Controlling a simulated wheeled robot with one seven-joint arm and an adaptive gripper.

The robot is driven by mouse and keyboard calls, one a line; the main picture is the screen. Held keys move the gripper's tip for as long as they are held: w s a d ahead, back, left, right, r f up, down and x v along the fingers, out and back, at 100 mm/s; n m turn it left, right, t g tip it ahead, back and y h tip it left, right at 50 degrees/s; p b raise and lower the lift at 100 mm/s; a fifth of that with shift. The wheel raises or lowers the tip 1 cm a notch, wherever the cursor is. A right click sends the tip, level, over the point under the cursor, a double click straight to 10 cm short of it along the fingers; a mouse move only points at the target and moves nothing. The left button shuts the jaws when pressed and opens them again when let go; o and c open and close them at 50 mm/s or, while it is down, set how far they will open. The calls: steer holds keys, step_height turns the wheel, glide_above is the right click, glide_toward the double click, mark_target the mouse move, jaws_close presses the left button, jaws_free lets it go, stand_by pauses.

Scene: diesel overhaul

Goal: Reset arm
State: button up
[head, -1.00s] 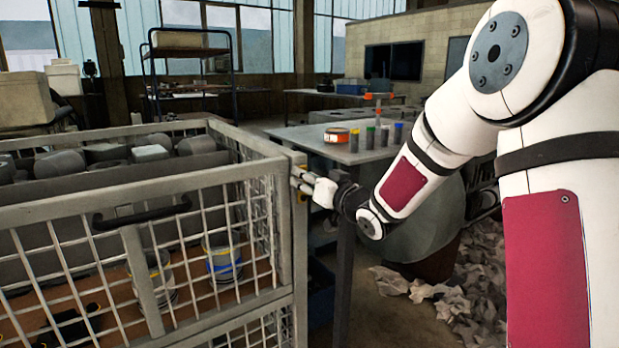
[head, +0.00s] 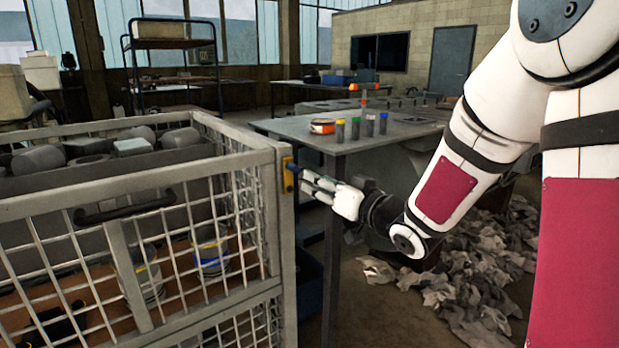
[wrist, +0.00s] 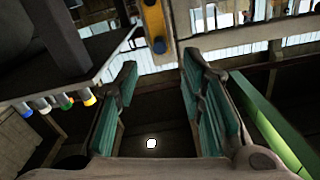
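My gripper (head: 308,184) is at the end of my outstretched white and dark red arm (head: 447,190). It is just right of the cage's corner post in the head view. In the wrist view its two green-padded fingers (wrist: 158,85) stand apart with nothing between them. A yellow latch plate (head: 288,176) with a dark blue knob is on the corner post, close to the fingertips. It also shows beyond the fingers in the wrist view (wrist: 153,22). I cannot tell from the head view how wide the gap to the latch is.
A wire-mesh cage (head: 283,230) holding grey parts and cans stands at left. A grey table (head: 400,135) with several colour-capped tubes (head: 370,124) and an orange-and-white round item (head: 322,126) is behind my gripper. Crumpled rags (head: 460,275) lie on the floor below my arm.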

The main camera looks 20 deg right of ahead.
steer(key=shift+s+d, duration=0.15)
steer(key=shift+s, duration=0.4)
